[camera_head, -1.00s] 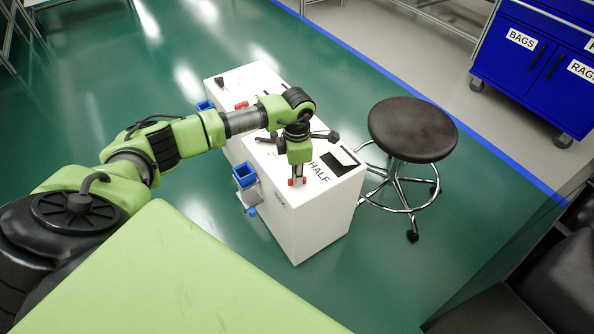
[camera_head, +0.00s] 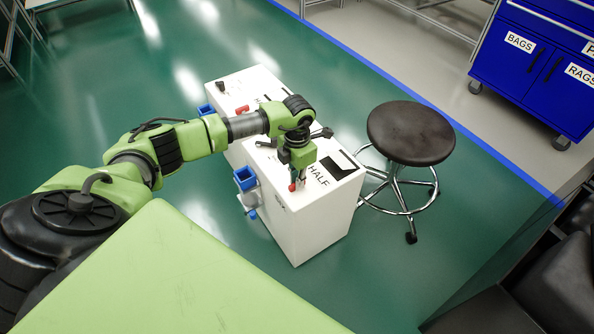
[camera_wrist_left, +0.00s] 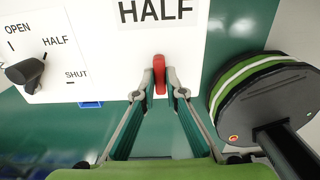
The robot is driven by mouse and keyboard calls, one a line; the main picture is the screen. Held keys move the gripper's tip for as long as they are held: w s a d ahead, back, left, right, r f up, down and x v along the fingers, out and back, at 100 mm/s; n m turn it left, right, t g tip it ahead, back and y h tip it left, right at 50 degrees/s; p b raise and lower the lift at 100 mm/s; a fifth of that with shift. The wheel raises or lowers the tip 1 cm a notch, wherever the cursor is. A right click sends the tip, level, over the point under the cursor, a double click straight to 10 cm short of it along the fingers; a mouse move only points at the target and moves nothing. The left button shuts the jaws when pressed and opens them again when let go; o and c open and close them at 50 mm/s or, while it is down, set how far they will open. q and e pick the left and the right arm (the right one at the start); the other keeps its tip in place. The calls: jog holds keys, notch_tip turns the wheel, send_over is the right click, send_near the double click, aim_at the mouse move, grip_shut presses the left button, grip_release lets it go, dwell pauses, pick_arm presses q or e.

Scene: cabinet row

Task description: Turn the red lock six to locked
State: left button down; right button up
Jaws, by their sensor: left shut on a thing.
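The red lock (camera_head: 292,187) is a small red lever on the top of the near white cabinet (camera_head: 318,222), by the front-left edge next to the HALF label. In the left wrist view the red lock (camera_wrist_left: 159,74) stands between my fingertips, its length pointing along the fingers. My left gripper (camera_head: 297,181) reaches down from above and is shut on it. In the left wrist view the left gripper (camera_wrist_left: 159,92) has a fingertip on each side of the lever. The lever's base is partly hidden. My right gripper is in no view.
A black knob (camera_wrist_left: 26,72) sits by OPEN, HALF and SHUT marks. A farther white cabinet (camera_head: 247,84) bears another red lever (camera_head: 242,109). A blue bracket (camera_head: 245,178) sticks out from the near cabinet's side. A round stool (camera_head: 410,133) stands close on the right.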

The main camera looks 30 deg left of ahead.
pick_arm(q)
jog(key=c, duration=2.1)
grip_release()
jog(key=shift+r, duration=0.15)
notch_tip(320, 180, up, 12)
jog(key=shift+f, duration=0.1)
jog(key=shift+d, duration=0.1)
